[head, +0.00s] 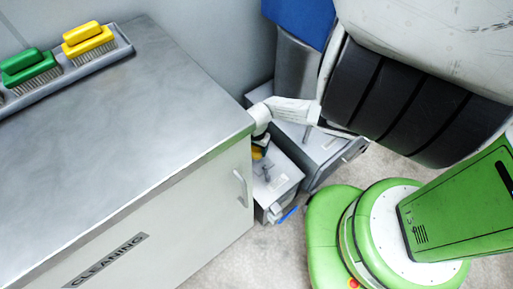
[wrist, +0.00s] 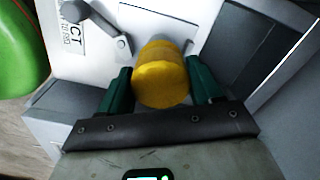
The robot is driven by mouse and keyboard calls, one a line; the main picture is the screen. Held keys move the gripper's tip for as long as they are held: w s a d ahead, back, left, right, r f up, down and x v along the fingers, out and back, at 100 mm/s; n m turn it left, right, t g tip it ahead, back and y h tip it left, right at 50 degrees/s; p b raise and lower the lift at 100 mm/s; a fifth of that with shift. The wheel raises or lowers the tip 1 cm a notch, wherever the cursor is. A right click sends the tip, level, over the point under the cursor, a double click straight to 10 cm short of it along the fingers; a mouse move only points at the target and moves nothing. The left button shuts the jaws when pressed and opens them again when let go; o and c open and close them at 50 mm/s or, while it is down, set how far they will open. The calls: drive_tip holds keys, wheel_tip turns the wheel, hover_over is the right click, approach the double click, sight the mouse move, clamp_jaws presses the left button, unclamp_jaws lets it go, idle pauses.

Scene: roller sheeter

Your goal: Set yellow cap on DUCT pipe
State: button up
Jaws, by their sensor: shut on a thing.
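The yellow cap (wrist: 160,78) is held between the two dark green fingers of my gripper (wrist: 161,70) in the wrist view. A bit of the yellow cap also shows in the head view (head: 257,152), low beside the cabinet. A grey pipe end (wrist: 188,47) shows just behind the cap, partly hidden by it; I cannot tell whether cap and pipe touch. A plate beside it carries a label (wrist: 75,38) on which the letters "CT" can be read. In the head view my gripper is mostly hidden behind the wrist.
A grey cabinet (head: 150,135) marked "CLEANING" stands close on the left. A tray (head: 128,51) on it holds green (head: 28,66) and yellow (head: 88,39) brushes. Grey metal boxes (head: 270,183) stand low beside the cabinet.

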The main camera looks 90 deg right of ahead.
drive_tip(key=shift+f+b, duration=1.45)
drive_tip(key=shift+f, duration=0.85)
idle(1.1)
drive_tip(key=o, duration=1.1)
drive_tip(key=shift+o, duration=0.2)
wheel_tip(320, 180, up, 11)
drive_tip(key=p, duration=0.6)
drive_tip(key=shift+f, duration=0.1)
drive_tip(key=shift+s+a, duration=0.1)
